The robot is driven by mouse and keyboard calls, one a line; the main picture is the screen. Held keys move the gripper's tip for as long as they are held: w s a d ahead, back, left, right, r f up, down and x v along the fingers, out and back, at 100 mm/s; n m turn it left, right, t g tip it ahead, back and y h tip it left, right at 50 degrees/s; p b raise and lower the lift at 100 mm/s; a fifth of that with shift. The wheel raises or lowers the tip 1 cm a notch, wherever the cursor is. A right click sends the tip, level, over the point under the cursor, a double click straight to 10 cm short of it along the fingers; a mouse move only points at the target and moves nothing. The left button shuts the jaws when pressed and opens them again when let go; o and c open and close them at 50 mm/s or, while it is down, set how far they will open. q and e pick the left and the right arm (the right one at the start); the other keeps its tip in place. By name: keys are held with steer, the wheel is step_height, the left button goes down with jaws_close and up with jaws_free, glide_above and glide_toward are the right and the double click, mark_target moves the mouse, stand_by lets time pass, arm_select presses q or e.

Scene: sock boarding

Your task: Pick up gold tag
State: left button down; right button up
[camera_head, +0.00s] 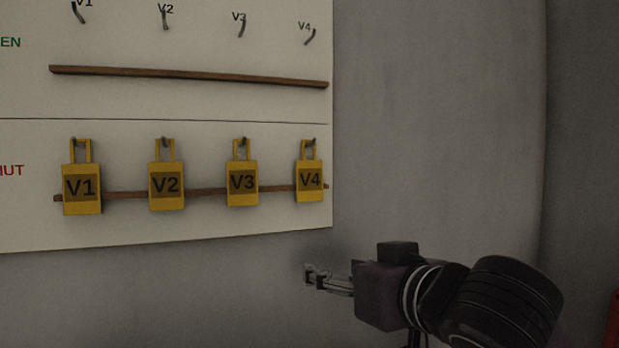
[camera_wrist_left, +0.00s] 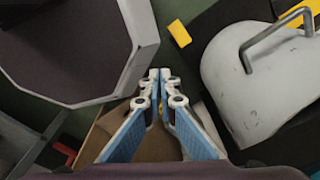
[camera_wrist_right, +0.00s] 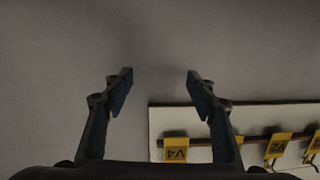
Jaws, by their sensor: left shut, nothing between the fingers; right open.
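Several gold tags hang by their loops on hooks in the lower row of a white board: V1 (camera_head: 82,190), V2 (camera_head: 166,187), V3 (camera_head: 242,183) and V4 (camera_head: 310,180). My left gripper (camera_wrist_left: 160,74) is shut and empty, seen only in the left wrist view.
The white board (camera_head: 200,108) has a wooden strip (camera_head: 190,76) under empty upper hooks and another behind the tags. The grey wall (camera_head: 440,130) right of it is bare. A cardboard box (camera_wrist_left: 158,147) and a white rounded object with a handle (camera_wrist_left: 245,95) lie below my left gripper.

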mark_target(306, 159)
steer(key=s+r+t, duration=0.1)
steer(key=s+r, duration=0.2)
steer(key=r, duration=0.5)
steer(key=s+r+t, duration=0.1)
steer(key=s+r, duration=0.2)
steer(key=r, duration=0.6)
steer(key=p+x, duration=0.1)
steer(key=x, duration=0.1)
steer(key=p+x, duration=0.3)
steer(key=x, duration=0.2)
steer(key=shift+a+r+p, duration=0.15)
steer(key=shift+a+p, duration=0.2)
steer(key=shift+p, duration=0.05)
steer(key=shift+w+a, duration=0.15)
steer(key=shift+w, duration=0.1)
steer(key=shift+c, duration=0.6)
steer(key=shift+s, duration=0.1)
steer(key=c, duration=0.7)
